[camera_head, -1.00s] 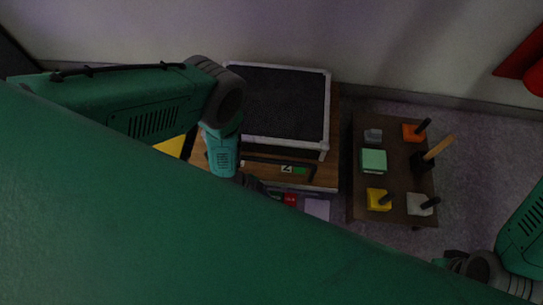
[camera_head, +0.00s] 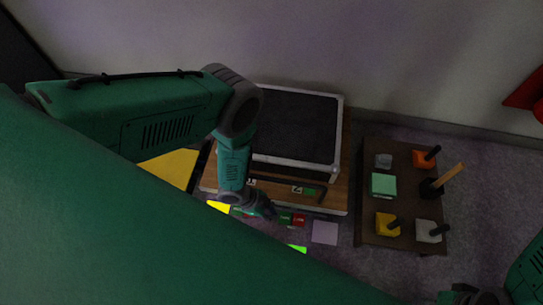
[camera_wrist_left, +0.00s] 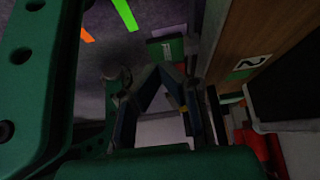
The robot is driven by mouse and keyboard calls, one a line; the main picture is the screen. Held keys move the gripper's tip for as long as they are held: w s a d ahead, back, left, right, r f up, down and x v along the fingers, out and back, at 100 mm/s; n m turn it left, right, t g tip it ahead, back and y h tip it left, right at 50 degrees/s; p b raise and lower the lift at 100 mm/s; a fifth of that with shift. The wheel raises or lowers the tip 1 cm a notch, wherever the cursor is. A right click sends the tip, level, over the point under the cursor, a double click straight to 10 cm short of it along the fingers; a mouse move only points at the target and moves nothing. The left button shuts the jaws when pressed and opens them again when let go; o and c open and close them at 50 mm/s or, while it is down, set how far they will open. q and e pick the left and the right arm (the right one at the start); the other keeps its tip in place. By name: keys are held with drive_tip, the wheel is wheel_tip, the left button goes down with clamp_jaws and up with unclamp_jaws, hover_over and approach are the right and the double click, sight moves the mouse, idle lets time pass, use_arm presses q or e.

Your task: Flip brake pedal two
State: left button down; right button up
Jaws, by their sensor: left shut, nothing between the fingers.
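The wooden unit (camera_head: 335,200) carries a label with the number 2 (camera_head: 297,189) and a small green patch on its front edge. A dark bar runs along that edge. Below it are a small green piece (camera_head: 284,217) and a red piece (camera_head: 299,219); I cannot tell for sure which is brake pedal two. My left gripper (camera_head: 266,210) is shut and empty, just left of the green piece. In the left wrist view the shut fingers (camera_wrist_left: 155,72) are near a green piece (camera_wrist_left: 172,48), with the number 2 label (camera_wrist_left: 252,63) to the right. My right gripper (camera_head: 460,294) is mostly cut off.
A dark panel in a pale frame (camera_head: 337,130) tops the unit. A brown table (camera_head: 405,239) with coloured blocks and handled tools stands right. A yellow panel (camera_head: 170,167) is left. Flat coloured pieces, including a lilac square (camera_head: 324,232), lie on the floor. A wall closes the back.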

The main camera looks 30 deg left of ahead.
use_arm(q)
drive_tip(key=a+r, duration=0.1)
drive_tip(key=a, duration=0.1)
drive_tip(key=s+a+r+p, duration=0.1)
drive_tip(key=a+r, duration=0.1)
drive_tip(key=a+r+p, duration=0.1)
drive_tip(key=a, duration=0.1)
drive_tip(key=shift+s+a+r, duration=0.2)
drive_tip(key=shift+s+a, duration=0.05)
drive_tip(key=shift+s, duration=0.15)
drive_tip(key=shift+s+a+r+p, duration=0.25)
drive_tip(key=shift+a+r+p, duration=0.1)
drive_tip(key=shift+a+r, duration=0.2)
drive_tip(key=shift+a+f, duration=0.15)
drive_tip(key=shift+a, duration=0.05)
drive_tip(key=shift+d, duration=0.15)
